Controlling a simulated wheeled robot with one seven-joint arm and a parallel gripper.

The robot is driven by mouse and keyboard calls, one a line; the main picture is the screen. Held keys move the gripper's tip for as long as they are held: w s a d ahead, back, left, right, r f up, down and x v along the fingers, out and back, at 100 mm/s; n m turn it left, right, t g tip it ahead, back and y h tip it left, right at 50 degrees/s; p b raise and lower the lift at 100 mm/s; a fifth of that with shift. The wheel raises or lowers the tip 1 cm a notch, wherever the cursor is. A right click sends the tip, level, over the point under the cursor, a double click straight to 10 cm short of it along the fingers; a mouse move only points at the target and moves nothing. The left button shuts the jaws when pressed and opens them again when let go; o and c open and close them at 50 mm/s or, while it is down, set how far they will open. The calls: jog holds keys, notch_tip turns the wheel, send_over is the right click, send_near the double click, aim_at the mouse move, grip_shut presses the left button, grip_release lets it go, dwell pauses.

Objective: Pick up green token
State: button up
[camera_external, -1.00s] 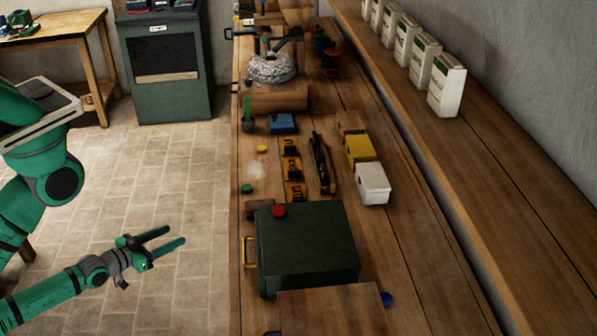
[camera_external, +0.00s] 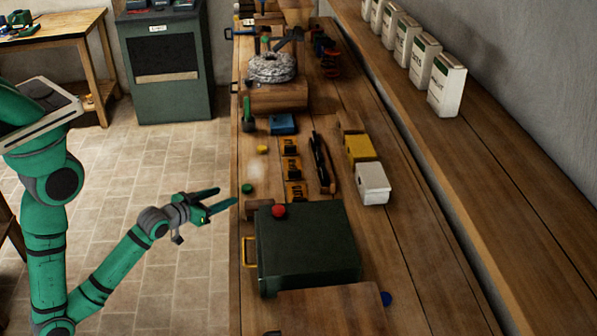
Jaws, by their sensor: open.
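The green token (camera_external: 248,189) is a small round disc lying on the wooden workbench (camera_external: 285,225) near its left edge. My gripper (camera_external: 226,198) is open and empty, with its two fingers pointing right toward the bench edge. Its fingertips are a little left of the green token and apart from it in the picture. I cannot tell the height of the fingers over the bench from this view.
A yellow token (camera_external: 262,150), yellow-black blocks (camera_external: 291,168) and a white container (camera_external: 373,184) lie farther back.

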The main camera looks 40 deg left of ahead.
aim_at(246, 187)
jog(key=shift+x, duration=4.75)
jog(key=shift+c, duration=0.4)
jog(key=c, duration=1)
